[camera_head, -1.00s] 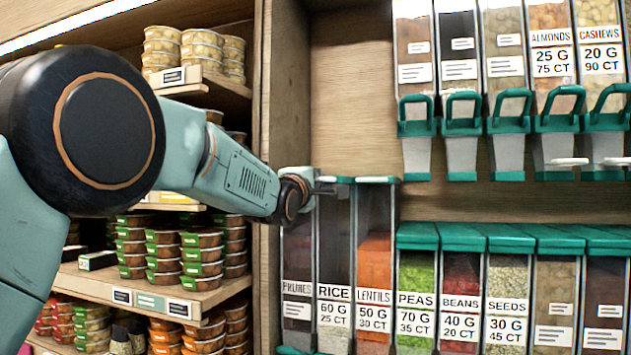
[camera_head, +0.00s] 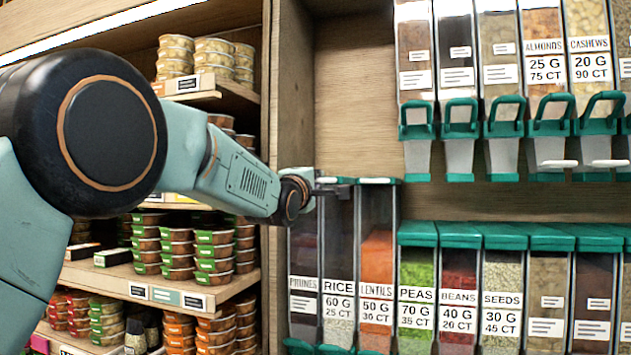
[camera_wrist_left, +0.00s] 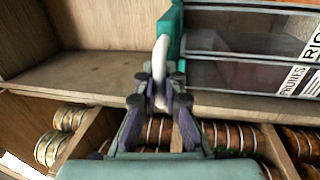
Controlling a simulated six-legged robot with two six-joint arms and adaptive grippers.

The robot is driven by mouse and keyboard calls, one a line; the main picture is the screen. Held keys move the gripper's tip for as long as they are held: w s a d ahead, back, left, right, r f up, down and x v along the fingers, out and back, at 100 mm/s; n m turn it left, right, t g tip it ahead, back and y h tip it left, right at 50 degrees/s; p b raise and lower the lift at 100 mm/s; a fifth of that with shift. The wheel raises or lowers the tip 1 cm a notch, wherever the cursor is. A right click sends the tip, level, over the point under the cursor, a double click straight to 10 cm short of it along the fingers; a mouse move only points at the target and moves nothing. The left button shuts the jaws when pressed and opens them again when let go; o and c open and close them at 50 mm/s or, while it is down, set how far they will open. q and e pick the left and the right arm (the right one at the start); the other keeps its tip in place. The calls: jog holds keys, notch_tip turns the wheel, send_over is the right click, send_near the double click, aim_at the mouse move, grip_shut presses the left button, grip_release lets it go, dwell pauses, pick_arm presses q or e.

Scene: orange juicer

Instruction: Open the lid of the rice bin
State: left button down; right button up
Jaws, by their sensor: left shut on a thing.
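The rice bin (camera_head: 338,240) is a tall clear bin with a RICE label, between the prunes and lentils bins. It also shows at the upper right of the left wrist view (camera_wrist_left: 240,43). Its green lid (camera_wrist_left: 172,32) sits at the bin's top end; I cannot tell whether it is raised at all. A curved white handle (camera_wrist_left: 160,57) runs from the lid down between my fingers. My left gripper (camera_head: 333,187) is at the top of the rice bin. In the left wrist view the gripper (camera_wrist_left: 160,98) is shut on this handle. My right gripper is not in view.
The prunes bin (camera_head: 303,245) is left of the rice, and the lentils bin (camera_head: 376,250) is close on its right. Hanging dispensers (camera_head: 460,90) are at the upper right. Shelves of packed tubs (camera_head: 190,255) stand left. A bare wood panel (camera_head: 355,110) is above the rice bin.

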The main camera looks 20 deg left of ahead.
pick_arm(q)
jog(key=c, duration=1.7)
grip_release()
jog(key=shift+c, duration=0.2)
jog(key=o, duration=0.3)
jog(key=shift+w, duration=0.15)
jog(key=s+f, duration=0.2)
jog(key=s, duration=1)
jog(key=shift+a, duration=0.2)
jog(key=shift+w+f, duration=0.1)
